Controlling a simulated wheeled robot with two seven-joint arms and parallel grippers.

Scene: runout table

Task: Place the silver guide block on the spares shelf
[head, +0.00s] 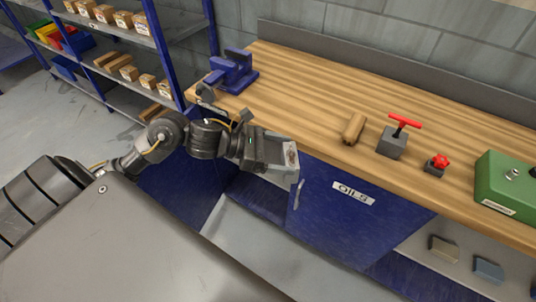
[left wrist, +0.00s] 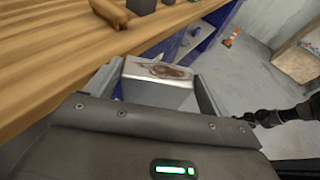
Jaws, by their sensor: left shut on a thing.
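My left gripper (head: 284,160) is shut on a silver block and holds it in the air just off the front edge of the bench. The silver guide block (left wrist: 158,82) sits between the two fingers in the left wrist view; its top face has a brownish, stain-like mark. In the head view only a small part of the block (head: 291,154) shows between the fingers. A dark jointed arm, likely my right one, shows at the right of the left wrist view, too small and dark to read its gripper. No shelf is visibly labelled as spares.
The wooden bench (head: 300,110) carries a blue vise (head: 233,70), a wooden piece (head: 353,128), a red-handled grey block (head: 392,142), a red knob (head: 437,163) and a green box (head: 507,183). A low shelf at right holds blocks (head: 443,249). A blue rack (head: 160,50) stands left.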

